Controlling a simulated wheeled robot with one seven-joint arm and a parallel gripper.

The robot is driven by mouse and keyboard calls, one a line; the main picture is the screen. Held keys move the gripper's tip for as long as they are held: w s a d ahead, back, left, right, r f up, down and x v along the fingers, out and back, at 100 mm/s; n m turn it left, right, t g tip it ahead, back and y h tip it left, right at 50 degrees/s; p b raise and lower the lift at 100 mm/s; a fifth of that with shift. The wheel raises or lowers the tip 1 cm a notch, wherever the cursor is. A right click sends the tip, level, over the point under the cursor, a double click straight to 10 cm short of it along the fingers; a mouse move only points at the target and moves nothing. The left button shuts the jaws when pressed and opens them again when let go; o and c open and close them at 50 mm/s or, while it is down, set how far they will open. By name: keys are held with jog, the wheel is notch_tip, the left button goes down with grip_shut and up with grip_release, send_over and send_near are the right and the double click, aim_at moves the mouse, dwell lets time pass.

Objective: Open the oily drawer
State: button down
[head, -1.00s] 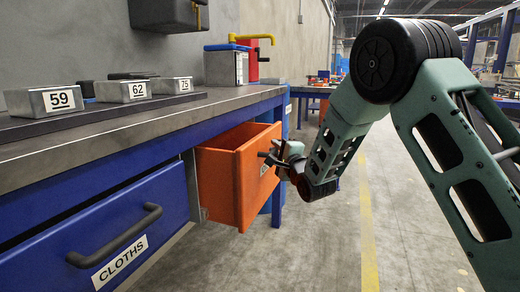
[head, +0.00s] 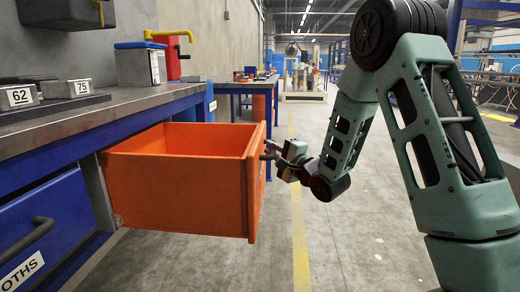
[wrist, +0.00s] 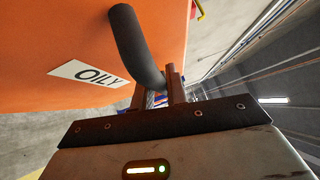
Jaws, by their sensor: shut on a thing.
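The orange drawer (head: 180,190) stands far out from under the workbench in the head view, and its inside looks empty where I can see it. Its front with the label "OILY" (wrist: 90,75) fills the upper left of the wrist view. My gripper (wrist: 160,92) is shut on the drawer's dark curved handle (wrist: 133,45). In the head view my gripper (head: 272,152) is at the outer face of the drawer front, and the grip itself is small there.
A blue drawer labelled "CLOTHS" (head: 55,215), partly out of frame, is shut at the left. On the workbench (head: 130,100) stand numbered metal blocks (head: 75,88), a blue-lidded box (head: 140,65) and a red can (head: 172,55).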

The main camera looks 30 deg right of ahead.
jog(key=shift+s+d, duration=0.15)
jog(key=c, duration=1.7)
grip_release()
jog(key=p+v, duration=1.5)
jog(key=v, duration=0.2)
jog(key=shift+s, duration=0.25)
